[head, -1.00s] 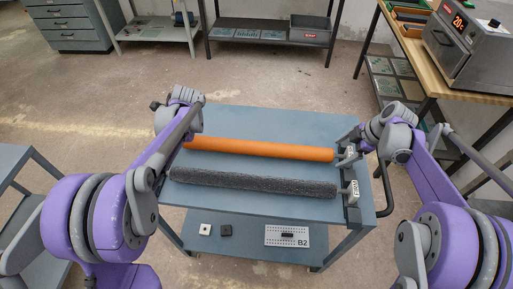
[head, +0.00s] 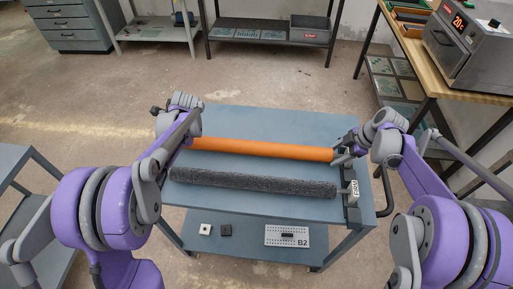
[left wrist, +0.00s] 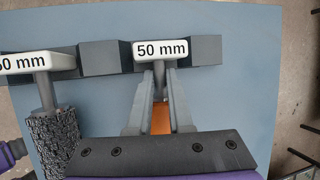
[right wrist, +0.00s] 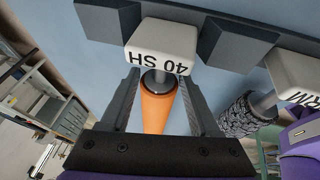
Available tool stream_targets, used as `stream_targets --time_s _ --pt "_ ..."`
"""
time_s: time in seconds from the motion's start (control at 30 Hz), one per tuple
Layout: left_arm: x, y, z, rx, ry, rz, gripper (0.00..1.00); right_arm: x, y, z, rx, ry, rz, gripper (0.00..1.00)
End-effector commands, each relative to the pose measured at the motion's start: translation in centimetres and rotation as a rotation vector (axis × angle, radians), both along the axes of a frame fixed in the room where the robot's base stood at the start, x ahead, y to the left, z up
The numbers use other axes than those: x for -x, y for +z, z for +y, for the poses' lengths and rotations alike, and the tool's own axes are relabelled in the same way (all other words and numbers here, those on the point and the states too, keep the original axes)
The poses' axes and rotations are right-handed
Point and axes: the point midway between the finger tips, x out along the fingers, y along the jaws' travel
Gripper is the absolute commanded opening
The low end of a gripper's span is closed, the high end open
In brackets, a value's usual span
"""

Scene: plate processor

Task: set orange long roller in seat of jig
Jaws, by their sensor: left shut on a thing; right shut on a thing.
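The orange long roller (head: 262,149) lies across the far part of the blue-grey cart top, beside a dark textured roller (head: 255,183). My right gripper (head: 341,154) is shut on its right end; the right wrist view shows the fingers (right wrist: 158,82) either side of the orange roller (right wrist: 158,112), near a white "40 SH" tag (right wrist: 162,45). My left gripper is at the other end, its tips hidden in the head view. In the left wrist view its fingers (left wrist: 160,88) are shut on the roller's grey shaft, beside a "50 mm" tag (left wrist: 161,50). I cannot tell which fixture is the jig.
Dark rails of blocks run along the cart's ends (head: 352,213) (left wrist: 110,57). A wooden bench with an oven (head: 470,48) stands at the right. Floor beyond the cart is clear.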

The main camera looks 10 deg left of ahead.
Motion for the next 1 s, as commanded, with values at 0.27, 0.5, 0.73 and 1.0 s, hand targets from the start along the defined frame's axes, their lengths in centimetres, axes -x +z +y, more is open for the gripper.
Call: stream_targets --time_s 0.27,0.5,0.73,1.0 --pt "0.0 0.0 0.0 0.000 0.000 0.000 0.00 0.0 0.0 0.0 0.000 0.000 0.000 0.00" --pt "0.0 0.1 0.0 0.000 0.000 0.000 0.00 0.0 0.1 0.0 -0.001 0.000 -0.001 0.00" --pt "-0.2 0.9 0.0 0.000 -0.001 -0.004 0.00 -0.3 0.9 0.0 -0.001 -0.001 -0.005 0.00" --pt "-1.6 4.7 0.0 0.000 0.000 -0.029 0.00 -1.6 4.7 0.0 -0.001 0.000 -0.029 0.00"
